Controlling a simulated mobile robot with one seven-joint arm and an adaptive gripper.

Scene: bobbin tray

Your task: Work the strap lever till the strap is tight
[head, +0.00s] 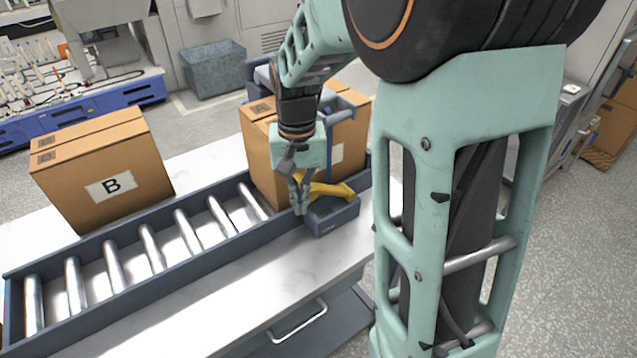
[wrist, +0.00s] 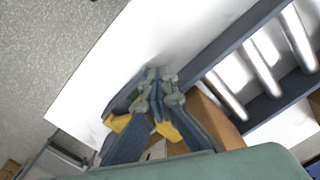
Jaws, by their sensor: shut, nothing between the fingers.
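The yellow strap lever (head: 335,190) lies low over a dark grey housing (head: 335,218) at the conveyor's near edge, in front of a carton (head: 258,155). A blue strap (head: 328,128) runs down by that carton; how taut it is I cannot tell. My gripper (head: 300,206) points down just left of the lever, its fingers shut and empty. In the wrist view my gripper (wrist: 158,82) covers the middle of the lever, and yellow parts (wrist: 116,122) show on both sides of the fingers. Whether the fingers touch the lever I cannot tell.
A carton marked B (head: 105,170) stands at the left behind the roller conveyor (head: 150,248). The rollers left of the strapped carton are bare. The white bench top (head: 215,310) in front is clear. A grey bin (head: 213,70) stands on the floor behind.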

